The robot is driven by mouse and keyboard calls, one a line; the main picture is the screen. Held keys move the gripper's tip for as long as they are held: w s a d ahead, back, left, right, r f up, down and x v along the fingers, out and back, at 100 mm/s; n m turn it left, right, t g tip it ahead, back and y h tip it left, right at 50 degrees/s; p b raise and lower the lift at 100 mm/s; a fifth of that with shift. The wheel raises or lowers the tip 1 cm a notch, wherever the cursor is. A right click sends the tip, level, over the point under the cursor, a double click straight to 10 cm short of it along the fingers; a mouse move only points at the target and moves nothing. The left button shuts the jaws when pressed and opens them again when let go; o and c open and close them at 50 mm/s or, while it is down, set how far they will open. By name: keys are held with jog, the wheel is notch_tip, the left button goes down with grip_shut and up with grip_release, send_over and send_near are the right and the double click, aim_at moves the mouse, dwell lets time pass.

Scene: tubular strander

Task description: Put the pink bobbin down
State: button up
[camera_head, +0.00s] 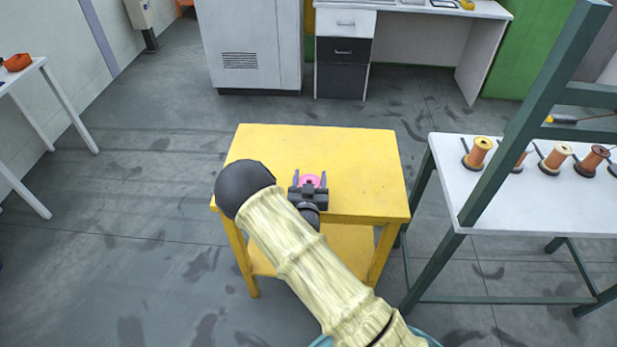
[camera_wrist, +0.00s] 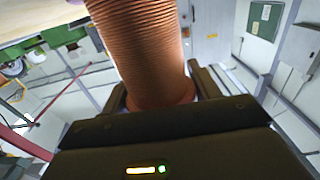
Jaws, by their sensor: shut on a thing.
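The pink bobbin (camera_head: 311,180) shows as a small pink patch between my gripper's fingers in the head view. In the wrist view the held bobbin (camera_wrist: 148,50) fills the middle, with a ribbed copper-brown winding and a flange at the lower end near the palm. My gripper (camera_head: 310,177) is shut on it, with a finger on each side; it also shows in the wrist view (camera_wrist: 160,92). In the head view they are over the yellow table (camera_head: 340,145). Whether the bobbin touches the tabletop cannot be told. My arm hides part of the table's front left.
The visible yellow tabletop is otherwise bare. At right, a white table (camera_head: 450,165) holds several copper and orange bobbins (camera_head: 477,152) behind a green slanted frame post (camera_head: 510,165). A grey cabinet (camera_head: 248,45) and a desk (camera_head: 345,22) stand behind. A white table (camera_head: 22,75) is at far left.

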jog(key=o, duration=1.4)
jog(key=shift+f, duration=0.1)
jog(key=shift+c, duration=0.2)
jog(key=shift+r, duration=0.2)
jog(key=s+b, duration=0.3)
jog(key=s, duration=0.9)
jog(key=shift+a, duration=0.2)
jog(key=shift+d, duration=0.1)
